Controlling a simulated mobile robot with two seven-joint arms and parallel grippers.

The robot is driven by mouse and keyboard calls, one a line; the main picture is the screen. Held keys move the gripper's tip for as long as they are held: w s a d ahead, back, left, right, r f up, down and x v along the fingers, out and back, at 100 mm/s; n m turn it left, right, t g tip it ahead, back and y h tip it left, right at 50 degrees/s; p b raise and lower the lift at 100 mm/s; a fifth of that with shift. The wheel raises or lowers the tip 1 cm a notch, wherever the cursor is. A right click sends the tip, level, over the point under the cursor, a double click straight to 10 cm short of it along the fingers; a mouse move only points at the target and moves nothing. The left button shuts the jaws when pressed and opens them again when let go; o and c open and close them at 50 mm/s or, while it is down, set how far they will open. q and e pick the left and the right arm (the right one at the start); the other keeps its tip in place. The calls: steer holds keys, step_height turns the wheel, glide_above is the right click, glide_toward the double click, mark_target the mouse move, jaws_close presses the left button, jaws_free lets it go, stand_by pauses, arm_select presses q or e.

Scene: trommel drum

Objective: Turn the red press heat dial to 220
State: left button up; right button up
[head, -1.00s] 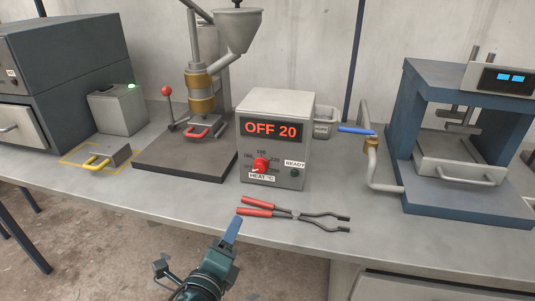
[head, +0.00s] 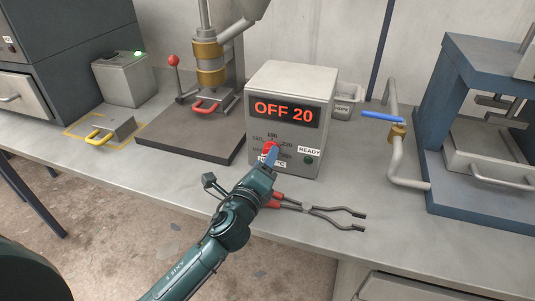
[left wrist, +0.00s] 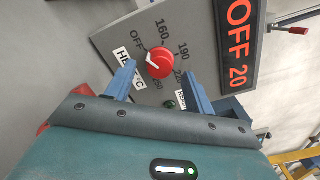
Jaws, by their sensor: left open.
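The grey heat control box (head: 262,84) stands on the bench, its display reading OFF 20. Its red dial (head: 266,146) is partly hidden by my left gripper (head: 271,160) in the head view. In the left wrist view the red dial (left wrist: 159,63) shows fully, its white pointer toward the OFF mark. My left gripper (left wrist: 160,82) is open, with one blue finger on each side of the dial's lower part in that picture. I cannot tell whether the fingers touch it. My right gripper is not in view.
Red-handled tongs (head: 318,212) lie on the bench just right of my left gripper. A press with a red-knobbed lever (head: 174,60) stands left of the box. A pipe with a blue handle (head: 382,116) and a blue frame (head: 438,150) stand right.

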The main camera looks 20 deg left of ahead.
arm_select(q)
steer(key=shift+w, duration=1.35)
steer(key=shift+c, duration=0.4)
steer(key=c, duration=0.9)
